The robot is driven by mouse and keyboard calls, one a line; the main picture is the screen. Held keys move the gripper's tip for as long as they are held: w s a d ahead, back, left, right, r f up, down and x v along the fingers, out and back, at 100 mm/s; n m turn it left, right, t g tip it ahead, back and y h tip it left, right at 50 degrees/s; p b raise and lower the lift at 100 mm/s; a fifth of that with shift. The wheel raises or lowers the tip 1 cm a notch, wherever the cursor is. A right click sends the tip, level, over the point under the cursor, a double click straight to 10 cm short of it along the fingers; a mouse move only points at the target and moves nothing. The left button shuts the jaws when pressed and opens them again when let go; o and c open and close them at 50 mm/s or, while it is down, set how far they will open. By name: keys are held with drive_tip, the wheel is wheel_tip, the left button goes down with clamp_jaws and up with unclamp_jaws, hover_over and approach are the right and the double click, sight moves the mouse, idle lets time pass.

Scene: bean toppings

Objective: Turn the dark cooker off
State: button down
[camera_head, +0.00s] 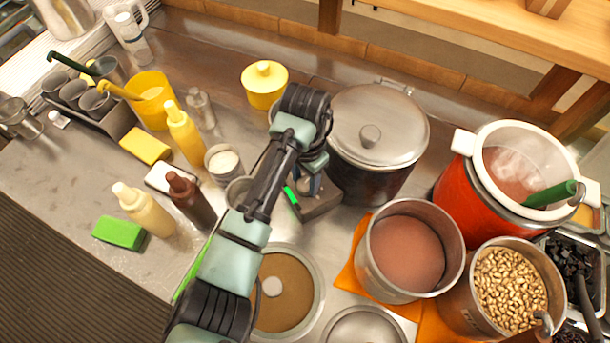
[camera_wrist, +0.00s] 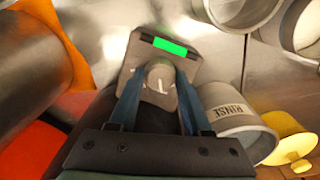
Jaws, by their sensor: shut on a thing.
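The dark cooker (camera_head: 365,180) stands in the middle of the counter with a steel lid (camera_head: 380,125) on top. Its control box (camera_head: 322,205) sits at its front left and bears a green light strip (camera_head: 291,196). In the wrist view the box (camera_wrist: 190,75) shows a lit green strip (camera_wrist: 170,46) and a round knob (camera_wrist: 160,78) with a pale mark. My gripper (camera_wrist: 158,72) is shut on the knob, one finger at each side. In the head view my arm hides the knob and most of the fingers.
A steel pot (camera_head: 363,252) on an orange cloth and a red cooker (camera_head: 455,200) stand to the right. A metal cup labelled RINSE (camera_wrist: 238,118) is close beside my gripper. Bottles, including a brown one (camera_head: 190,200), stand to the left.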

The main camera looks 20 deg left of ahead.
sight(305, 183)
drive_tip(key=n+p, duration=0.3)
drive_tip(key=shift+d+r+n, duration=0.1)
drive_tip(key=shift+r+n, duration=0.15)
drive_tip(key=shift+n, duration=0.05)
drive_tip(key=shift+f+n+p, duration=0.15)
drive_tip(key=shift+n+p, duration=1.3)
drive_tip(key=shift+n, duration=0.85)
drive_tip(key=shift+w, duration=0.1)
drive_tip(key=shift+c, duration=1.7)
unclamp_jaws()
wheel_tip(305, 183, up, 13)
drive_tip(key=shift+p, duration=0.4)
